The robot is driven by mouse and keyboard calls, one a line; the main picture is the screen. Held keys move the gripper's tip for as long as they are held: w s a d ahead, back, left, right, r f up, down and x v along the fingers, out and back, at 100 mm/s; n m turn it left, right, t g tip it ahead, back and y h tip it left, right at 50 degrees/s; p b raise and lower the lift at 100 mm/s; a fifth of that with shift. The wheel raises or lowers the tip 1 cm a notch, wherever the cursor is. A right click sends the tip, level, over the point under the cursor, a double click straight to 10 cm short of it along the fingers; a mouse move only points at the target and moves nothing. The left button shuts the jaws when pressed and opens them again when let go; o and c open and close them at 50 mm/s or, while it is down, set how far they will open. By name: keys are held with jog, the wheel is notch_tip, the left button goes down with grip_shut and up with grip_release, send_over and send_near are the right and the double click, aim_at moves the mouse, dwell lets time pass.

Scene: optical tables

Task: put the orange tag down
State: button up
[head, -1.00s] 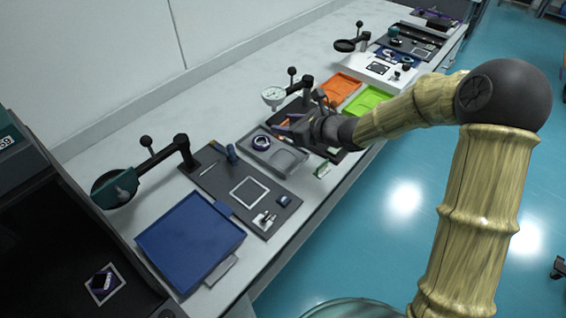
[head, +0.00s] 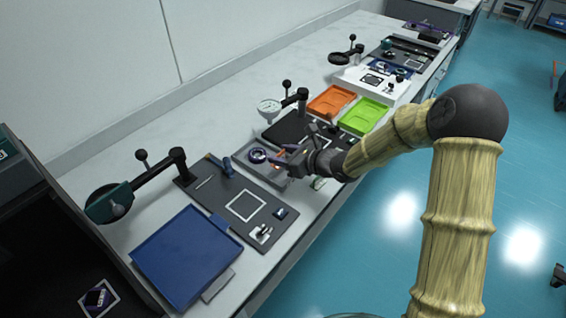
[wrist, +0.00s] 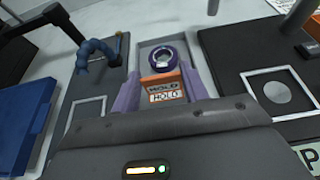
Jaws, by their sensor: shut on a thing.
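The orange tag (wrist: 163,88), marked HOLD, is between the two purple fingers of my gripper (wrist: 161,74) in the wrist view. My gripper is shut on it. In the head view my gripper (head: 284,157) is over the right part of a grey tray (head: 241,152). In the wrist view the tray (wrist: 146,48) lies beyond the tag, with a purple-ringed round item (wrist: 161,60) in its far part. I cannot tell whether the tag touches the tray. The near part of the tray is mostly hidden by my gripper.
A dark mat with a white square outline (head: 222,207) lies left of the tray, with a blue tray (head: 185,258) beyond it.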

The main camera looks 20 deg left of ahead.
notch_tip(320, 180, down, 4)
jog(key=shift+w+r, duration=0.1)
jog(key=shift+r, duration=0.15)
jog(key=shift+w+f, duration=0.1)
jog(key=shift+w, duration=0.05)
jog(key=o, duration=1.2)
jog(key=shift+s+a, duration=0.2)
jog(key=shift+a, duration=0.05)
jog(key=shift+s, duration=0.1)
jog(key=shift+w+d, duration=0.2)
jog(key=shift+d, duration=0.15)
jog(key=v, duration=1.2)
jog(key=shift+s+a, duration=0.15)
